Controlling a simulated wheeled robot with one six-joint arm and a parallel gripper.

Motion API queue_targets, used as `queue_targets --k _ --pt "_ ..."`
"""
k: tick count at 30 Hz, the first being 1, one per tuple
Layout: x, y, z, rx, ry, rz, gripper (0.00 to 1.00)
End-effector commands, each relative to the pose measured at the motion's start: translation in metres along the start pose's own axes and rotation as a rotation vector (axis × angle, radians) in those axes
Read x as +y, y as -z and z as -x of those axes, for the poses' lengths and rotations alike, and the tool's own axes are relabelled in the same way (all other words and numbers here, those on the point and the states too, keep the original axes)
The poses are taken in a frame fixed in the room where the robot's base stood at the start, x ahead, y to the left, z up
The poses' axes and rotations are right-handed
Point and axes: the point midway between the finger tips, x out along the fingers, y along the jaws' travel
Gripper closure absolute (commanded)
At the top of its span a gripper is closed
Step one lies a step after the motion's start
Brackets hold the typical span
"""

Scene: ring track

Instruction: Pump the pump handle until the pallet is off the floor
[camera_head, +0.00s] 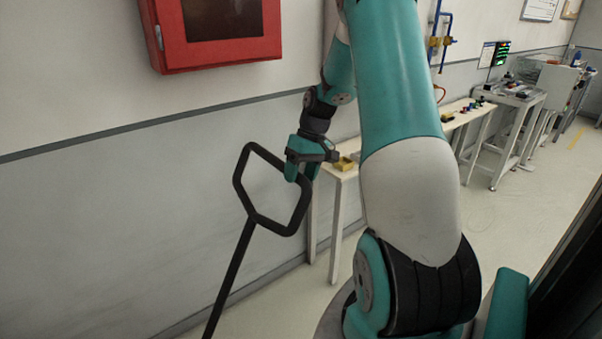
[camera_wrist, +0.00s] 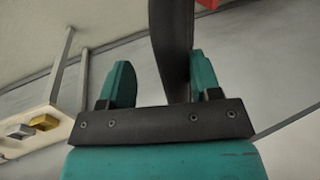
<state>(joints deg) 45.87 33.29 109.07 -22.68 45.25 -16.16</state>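The pump handle (camera_head: 250,225) is a black shaft with an angular loop at its top, leaning up to the right in the head view. My gripper (camera_head: 299,172) is at the right side of the loop. In the wrist view the black handle bar (camera_wrist: 173,45) passes between the two teal fingers of my gripper (camera_wrist: 160,75). The bar lies close to the right finger, with a clear gap to the left finger. The fingers are apart and not closed on it. Whether the right finger touches the bar I cannot tell. The pallet and the floor under it are out of view.
A red wall cabinet (camera_head: 215,35) hangs above the handle on the wall. A narrow white table (camera_head: 337,172) with a yellow block (camera_head: 344,163) stands just behind my gripper. More workbenches (camera_head: 515,97) line the wall at right. Open floor (camera_head: 500,225) lies right of my arm.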

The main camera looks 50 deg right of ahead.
Motion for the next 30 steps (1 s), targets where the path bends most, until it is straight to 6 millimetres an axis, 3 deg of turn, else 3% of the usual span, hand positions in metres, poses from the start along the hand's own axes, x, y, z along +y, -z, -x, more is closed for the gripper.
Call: queue_targets --k 8,24,30 --pt "0.002 0.001 0.012 0.005 -0.003 -0.002 0.45" --pt "0.0 0.0 0.142 0.004 -0.002 0.0 0.45" --pt "0.0 0.0 0.169 0.001 0.0 0.0 0.45"
